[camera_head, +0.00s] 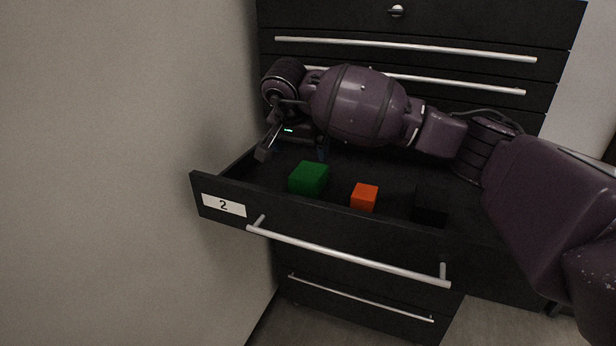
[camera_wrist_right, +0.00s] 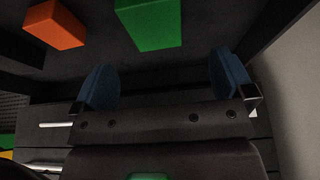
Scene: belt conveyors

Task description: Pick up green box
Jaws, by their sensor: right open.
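The green box (camera_head: 309,177) sits inside the open black drawer (camera_head: 340,228), toward its left side. It also shows at the top of the right wrist view (camera_wrist_right: 152,24). My right gripper (camera_head: 293,155) is over the drawer, behind and a little left of the green box. Its two blue fingertips (camera_wrist_right: 163,82) are spread wide with nothing between them, and the green box lies beyond them, apart. My left gripper is not in view.
An orange box (camera_head: 364,197) stands right of the green box, with a black box (camera_head: 430,206) farther right. The drawer has a label "2" (camera_head: 223,205) and a metal handle (camera_head: 345,258). A wall (camera_head: 120,150) stands close on the left. Shut drawers rise behind.

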